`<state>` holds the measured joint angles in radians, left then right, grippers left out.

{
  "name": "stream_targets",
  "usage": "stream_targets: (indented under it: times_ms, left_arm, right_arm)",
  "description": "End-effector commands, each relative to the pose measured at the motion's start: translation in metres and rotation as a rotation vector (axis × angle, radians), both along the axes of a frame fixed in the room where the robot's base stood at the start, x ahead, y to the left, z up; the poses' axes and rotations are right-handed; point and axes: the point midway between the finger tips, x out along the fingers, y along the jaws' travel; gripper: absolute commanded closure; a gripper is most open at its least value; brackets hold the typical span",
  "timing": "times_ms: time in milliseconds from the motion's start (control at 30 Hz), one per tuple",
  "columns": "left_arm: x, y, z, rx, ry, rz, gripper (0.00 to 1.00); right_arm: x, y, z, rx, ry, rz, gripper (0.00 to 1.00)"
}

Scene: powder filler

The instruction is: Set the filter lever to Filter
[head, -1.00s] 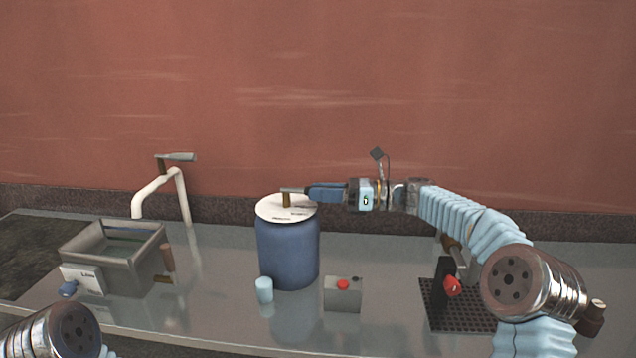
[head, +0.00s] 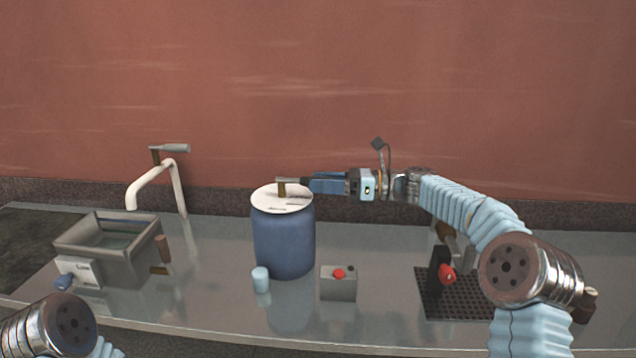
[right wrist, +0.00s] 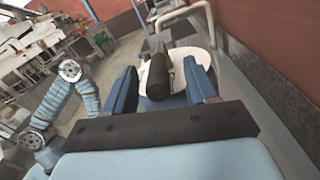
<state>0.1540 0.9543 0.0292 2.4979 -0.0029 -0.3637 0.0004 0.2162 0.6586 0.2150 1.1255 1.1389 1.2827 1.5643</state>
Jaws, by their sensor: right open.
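The blue drum (head: 284,240) stands mid-bench with a white labelled disc (head: 270,202) on top. The labels are too small to read. A lever (head: 283,187) rises from the disc, with its handle turned right towards my right gripper. My right gripper (head: 312,183) is level with the handle, at its right end. In the right wrist view the dark handle (right wrist: 160,76) lies between the two spread blue fingers (right wrist: 160,88), with gaps on both sides. The fingers are open and hold nothing. My left gripper is out of view; only my left arm shows at the lower left.
A grey hopper (head: 72,243) and a white bent pipe (head: 180,190) with a lever stand left. A small light-blue cup (head: 261,279) and a box with a red button (head: 338,274) stand in front of the drum. A black perforated mat (head: 462,302) lies right.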

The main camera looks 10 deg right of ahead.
Motion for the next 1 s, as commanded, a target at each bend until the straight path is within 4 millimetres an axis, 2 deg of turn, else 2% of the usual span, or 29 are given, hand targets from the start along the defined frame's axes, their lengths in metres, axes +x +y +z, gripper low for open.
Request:
stream_targets:
  times_ms: [300,500,700,1000]
  left_arm:
    - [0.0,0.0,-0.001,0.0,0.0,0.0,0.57]
    - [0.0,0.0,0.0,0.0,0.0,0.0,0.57]
    - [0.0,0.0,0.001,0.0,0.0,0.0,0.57]
    - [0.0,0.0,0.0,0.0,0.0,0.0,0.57]
  right_arm:
    - [-0.018,-0.075,0.0,0.0,0.0,-0.005,0.43]
    - [-0.026,-0.109,0.0,0.001,0.0,-0.002,0.43]
    - [-0.03,-0.12,0.0,0.0,0.0,0.0,0.43]
    - [-0.03,-0.12,-0.001,0.0,0.0,0.0,0.43]
